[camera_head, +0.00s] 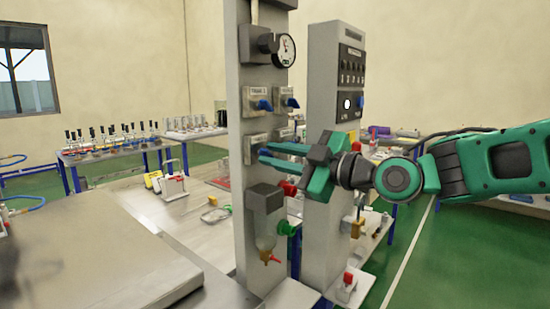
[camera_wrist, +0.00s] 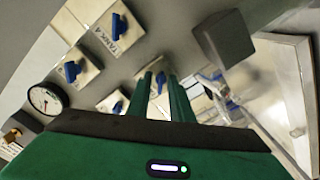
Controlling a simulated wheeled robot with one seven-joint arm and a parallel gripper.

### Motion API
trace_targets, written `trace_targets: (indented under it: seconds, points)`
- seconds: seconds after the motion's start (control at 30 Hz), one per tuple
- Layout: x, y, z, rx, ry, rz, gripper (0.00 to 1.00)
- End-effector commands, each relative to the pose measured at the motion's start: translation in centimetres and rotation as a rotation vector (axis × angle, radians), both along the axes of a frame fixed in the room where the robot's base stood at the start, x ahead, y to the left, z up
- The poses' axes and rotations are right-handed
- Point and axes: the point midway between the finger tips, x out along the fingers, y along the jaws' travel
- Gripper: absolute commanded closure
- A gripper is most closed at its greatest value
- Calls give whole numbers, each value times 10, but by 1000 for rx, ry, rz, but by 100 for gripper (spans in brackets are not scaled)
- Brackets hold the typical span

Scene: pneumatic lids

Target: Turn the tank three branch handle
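The tank three branch handle is a small blue lever (camera_wrist: 161,82) on the lower left plate of the grey column's valve block. In the wrist view it shows between my fingertips. In the head view that plate (camera_head: 251,152) is partly hidden by my gripper. My gripper (camera_head: 266,153) reaches in from the right, its two fingers (camera_wrist: 162,76) parted with a gap around the lever. I see no clear contact. The neighbouring blue lever by the "TANK 4" label (camera_wrist: 118,25) is to the upper left in the wrist view.
Two more blue levers (camera_head: 264,105) (camera_head: 291,102) sit above, under a round gauge (camera_head: 284,50). A dark box (camera_head: 265,197) juts out below. A second grey column (camera_head: 335,80) with a switch panel stands close on the right. A worktable lies to the left.

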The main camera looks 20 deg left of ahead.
Motion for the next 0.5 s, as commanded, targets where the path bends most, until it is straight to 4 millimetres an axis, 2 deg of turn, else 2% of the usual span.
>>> trace_targets:
  seconds: [0.03,0.07,0.17,0.2,0.5]
  points:
    - [0,0,0,0,0,0,93]
    - [0,0,0,0,0,0,100]
    - [0,0,0,0,-1,-1,100]
    - [0,6,0,0,-2,-1,100]
    - [-1,2,2,22,47,1,100]
